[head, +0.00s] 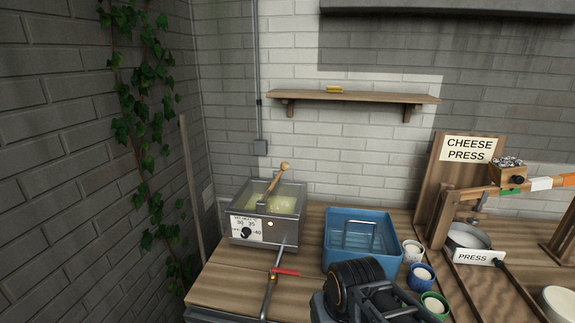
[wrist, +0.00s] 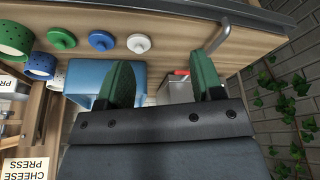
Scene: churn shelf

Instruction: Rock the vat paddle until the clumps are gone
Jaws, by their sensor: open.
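The steel vat (head: 243,218) stands at the table's left, with a dial and a lit lamp on its front. The paddle (head: 278,176) leans in it, its rounded wooden handle end above the rim. Pale yellow-green liquid (head: 284,204) fills the vat; a few lighter patches show, but I cannot tell whether they are clumps. My gripper (wrist: 163,76) is open in the wrist view, its two green fingers apart with nothing between them. Part of the vat (wrist: 176,91) shows beyond the fingers. The paddle cannot be made out there.
A spout pipe with a red handle (head: 285,271) projects from the vat's front. A blue tub (head: 338,258) stands right of the vat. Several small cups (head: 421,273) line up beside it. The cheese press (head: 448,210) fills the right. A wooden shelf (head: 365,97) hangs above.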

